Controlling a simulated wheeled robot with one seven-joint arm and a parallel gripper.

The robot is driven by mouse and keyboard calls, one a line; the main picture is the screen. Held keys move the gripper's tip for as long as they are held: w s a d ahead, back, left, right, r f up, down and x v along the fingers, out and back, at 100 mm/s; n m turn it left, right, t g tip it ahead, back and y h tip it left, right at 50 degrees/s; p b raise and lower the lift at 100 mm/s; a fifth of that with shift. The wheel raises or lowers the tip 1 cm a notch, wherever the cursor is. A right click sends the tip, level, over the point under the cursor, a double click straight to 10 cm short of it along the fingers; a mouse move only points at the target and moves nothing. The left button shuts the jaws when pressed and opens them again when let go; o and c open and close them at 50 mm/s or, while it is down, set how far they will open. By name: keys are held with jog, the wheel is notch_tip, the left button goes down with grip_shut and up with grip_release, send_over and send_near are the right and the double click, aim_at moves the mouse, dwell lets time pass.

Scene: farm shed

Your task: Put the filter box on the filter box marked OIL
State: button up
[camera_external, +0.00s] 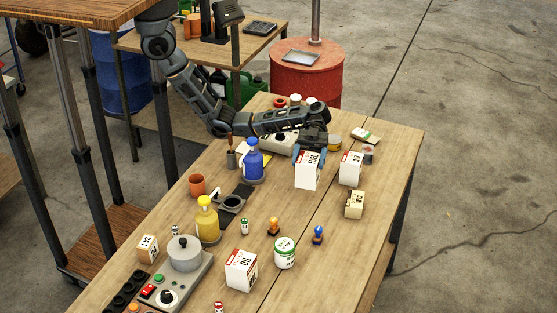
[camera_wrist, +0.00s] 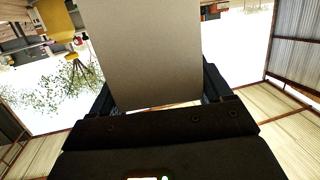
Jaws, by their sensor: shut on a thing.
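My gripper (camera_external: 309,154) is shut on a white filter box (camera_external: 306,174) with a red band and dark lettering too small to read surely. The box is upright beyond the middle of the table; I cannot tell whether its base touches the table. In the wrist view the plain grey-brown face of the held box (camera_wrist: 145,50) stands between my fingers. The filter box marked OIL (camera_external: 240,272), white with a red band, stands upright at the near front of the table, well apart from my gripper. Its top is bare.
Another white box (camera_external: 350,170) stands just right of the held one. A blue pump bottle (camera_external: 252,162), a yellow bottle (camera_external: 207,222), a green-white tin (camera_external: 285,253) and two small stamps (camera_external: 318,235) stand around the middle. A grey device (camera_external: 185,262) is left of the OIL box.

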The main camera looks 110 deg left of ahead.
notch_tip(320, 180, up, 32)
jog(key=s+d+m+g+b, duration=0.1)
jog(key=s+d+m+g, duration=0.2)
jog(key=d, duration=2)
jog(key=s+d+m+g, duration=0.1)
jog(key=s+d, duration=0.4)
jog(key=d, duration=0.6)
jog(key=s+d+m+g, duration=0.2)
jog(key=s+d+g, duration=0.2)
jog(key=d, duration=0.8)
jog(key=shift+s+f+y+b, duration=0.3)
jog(key=shift+s+f+b, duration=0.1)
jog(key=shift+s, duration=0.55)
notch_tip(320, 180, down, 18)
jog(key=shift+r, duration=0.15)
jog(key=shift+w+a+f+p, duration=0.15)
jog(key=shift+w+a+f, duration=0.85)
jog(key=shift+w+f, duration=0.75)
jog(key=shift+w+a+f+p, duration=0.1)
jog(key=shift+w+a+f, duration=0.9)
jog(key=shift+w+f, duration=0.8)
jog(key=shift+w+a+f+p, duration=0.15)
jog(key=shift+w+a+f, duration=0.85)
jog(key=shift+w+f, duration=0.75)
jog(key=shift+s+f, duration=0.3)
jog(key=shift+f, duration=0.1)
